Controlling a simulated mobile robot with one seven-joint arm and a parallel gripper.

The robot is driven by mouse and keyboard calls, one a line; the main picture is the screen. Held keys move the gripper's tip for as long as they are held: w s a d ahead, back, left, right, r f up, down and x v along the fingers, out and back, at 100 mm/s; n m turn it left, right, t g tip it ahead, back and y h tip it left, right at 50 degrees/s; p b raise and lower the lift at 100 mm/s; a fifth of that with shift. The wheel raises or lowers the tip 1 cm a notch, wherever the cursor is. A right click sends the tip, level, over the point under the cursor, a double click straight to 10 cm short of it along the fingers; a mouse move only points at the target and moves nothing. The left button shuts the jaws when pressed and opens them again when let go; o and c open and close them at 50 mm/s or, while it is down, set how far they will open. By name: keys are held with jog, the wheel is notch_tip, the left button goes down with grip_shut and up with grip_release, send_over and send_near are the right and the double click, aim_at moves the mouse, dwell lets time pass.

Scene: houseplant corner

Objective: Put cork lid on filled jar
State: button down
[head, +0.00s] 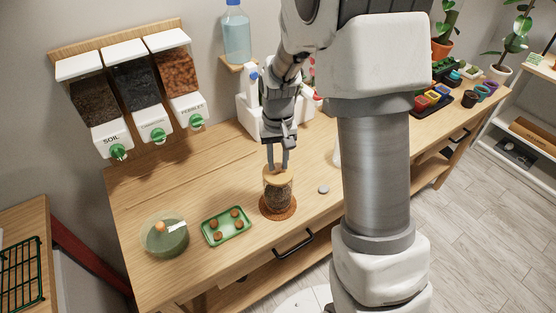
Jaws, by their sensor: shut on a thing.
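The filled jar (277,196) stands upright on a round brown coaster (289,212) near the front edge of the wooden bench. It is glass, with dark contents. The tan cork lid (277,173) is at the jar's mouth and looks level. My gripper (277,167) points straight down over the jar, with its two fingers shut on the cork lid. From this view I cannot tell whether the lid is fully seated or just above the rim.
A green tray (226,227) with several small brown pieces and a greenish bowl (164,238) lie left of the jar. A small grey disc (323,189) lies to its right. Dispensers (133,90) hang behind. My arm hides part of the bench.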

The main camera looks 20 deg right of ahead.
dwell(0.4)
jog(key=c, duration=0.6)
grip_release()
jog(key=shift+o, duration=0.4)
jog(key=o, duration=0.4)
jog(key=shift+o, duration=0.2)
jog(key=shift+r, duration=0.1)
jog(key=shift+r+p, duration=2.4)
jog(key=shift+r, duration=1)
